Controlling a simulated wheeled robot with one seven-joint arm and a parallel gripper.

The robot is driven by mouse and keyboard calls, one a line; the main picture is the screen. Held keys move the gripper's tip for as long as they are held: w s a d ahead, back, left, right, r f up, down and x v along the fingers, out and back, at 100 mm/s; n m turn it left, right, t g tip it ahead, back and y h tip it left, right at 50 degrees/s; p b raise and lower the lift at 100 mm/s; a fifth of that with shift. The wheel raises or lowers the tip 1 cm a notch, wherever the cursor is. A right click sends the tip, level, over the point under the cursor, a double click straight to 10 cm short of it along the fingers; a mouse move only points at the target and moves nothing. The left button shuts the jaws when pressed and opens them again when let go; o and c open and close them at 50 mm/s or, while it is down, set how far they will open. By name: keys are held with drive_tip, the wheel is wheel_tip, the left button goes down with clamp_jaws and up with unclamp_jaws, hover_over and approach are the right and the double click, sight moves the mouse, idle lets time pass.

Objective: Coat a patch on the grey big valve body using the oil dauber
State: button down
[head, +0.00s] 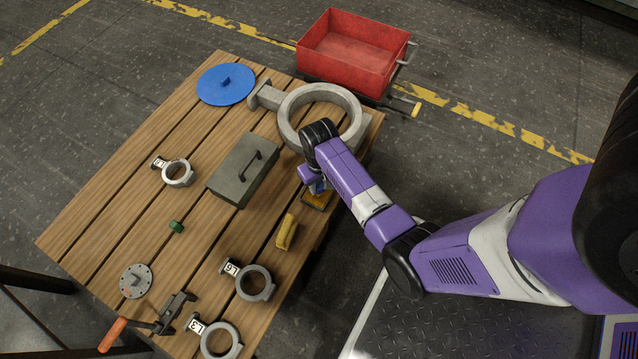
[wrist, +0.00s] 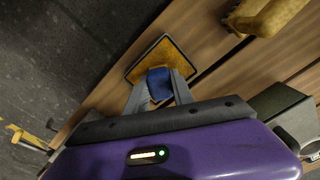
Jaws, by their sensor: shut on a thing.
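The grey big valve body (head: 284,120) is a large ring with a flanged neck, lying at the far right of the table. My arm's wrist covers part of its near side. My gripper (wrist: 159,92) is shut on the blue oil dauber (wrist: 158,84), also glimpsed in the head view (head: 318,187). The dauber is over a dark-rimmed square tray with an amber inside (wrist: 132,73), at the table's right edge (head: 314,206). The dauber's lower end is hidden; I cannot tell whether it touches the tray.
A yellow block-like object (head: 286,232) lies near the tray. A grey-green box with a handle (head: 228,182), a blue disc (head: 218,88), small labelled rings (head: 268,292) and a clamp-like tool (head: 172,312) are on the table. A red cart (head: 345,70) stands beyond.

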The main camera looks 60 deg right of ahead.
sight(319, 184)
wheel_tip(319, 184, up, 7)
drive_tip(key=p, duration=0.8)
idle(0.5)
